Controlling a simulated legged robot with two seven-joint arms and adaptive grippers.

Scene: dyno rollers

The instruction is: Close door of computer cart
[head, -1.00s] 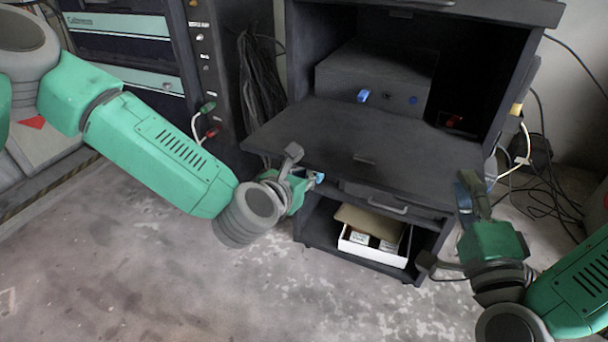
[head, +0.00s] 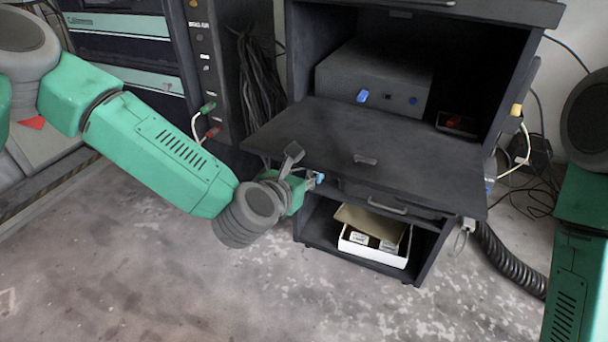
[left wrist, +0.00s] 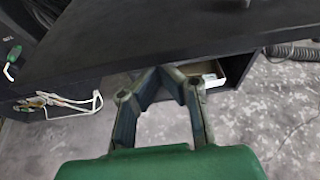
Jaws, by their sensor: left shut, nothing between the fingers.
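The black computer cart (head: 300,40) stands with its door (head: 375,142) folded down flat, sticking out toward me like a shelf. A small handle (head: 366,160) is on the door's upper face near its front edge. My left gripper (head: 317,180) is at the front left of the door, at or just below its edge; touching cannot be told.
A grey box (head: 375,82) sits inside the open compartment. Below the door are a drawer with a handle (head: 388,206) and a shelf with a white carton (head: 375,250). Cables hang left of the cart, and a coiled hose (head: 510,268) lies right. The front floor is clear.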

